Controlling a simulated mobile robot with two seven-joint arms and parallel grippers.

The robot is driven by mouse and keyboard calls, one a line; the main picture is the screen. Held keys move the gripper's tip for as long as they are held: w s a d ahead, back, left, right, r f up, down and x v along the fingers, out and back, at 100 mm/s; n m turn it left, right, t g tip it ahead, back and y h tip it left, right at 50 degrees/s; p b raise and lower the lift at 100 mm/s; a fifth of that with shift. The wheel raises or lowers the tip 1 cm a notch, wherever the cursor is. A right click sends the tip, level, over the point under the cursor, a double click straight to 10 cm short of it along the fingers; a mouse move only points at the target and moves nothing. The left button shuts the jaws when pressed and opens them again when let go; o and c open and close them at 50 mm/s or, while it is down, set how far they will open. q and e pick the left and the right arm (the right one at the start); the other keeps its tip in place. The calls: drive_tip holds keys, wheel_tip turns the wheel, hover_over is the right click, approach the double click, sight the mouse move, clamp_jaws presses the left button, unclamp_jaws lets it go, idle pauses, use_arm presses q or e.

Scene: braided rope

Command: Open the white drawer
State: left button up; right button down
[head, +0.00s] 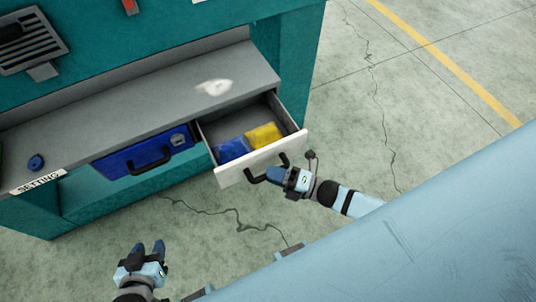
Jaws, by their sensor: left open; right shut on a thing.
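The white drawer (233,176) in the teal workbench is pulled out, and its inside shows. A blue item (231,150) and a yellow item (264,135) lie in it. A dark handle (257,180) is on its white front. My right gripper (276,176) is shut on this handle, at the front of the drawer. My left gripper (149,248) is open and empty, low over the floor to the left, apart from the bench.
A closed blue drawer (120,165) with a black handle is left of the white one. Cracked concrete floor (420,130) is free at right.

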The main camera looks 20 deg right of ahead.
drive_tip(key=c, duration=1.1)
unclamp_jaws()
drive_tip(key=shift+w, duration=0.1)
drive_tip(key=shift+o, duration=0.2)
drive_tip(key=v, duration=1.4)
drive_tip(key=shift+a, duration=0.1)
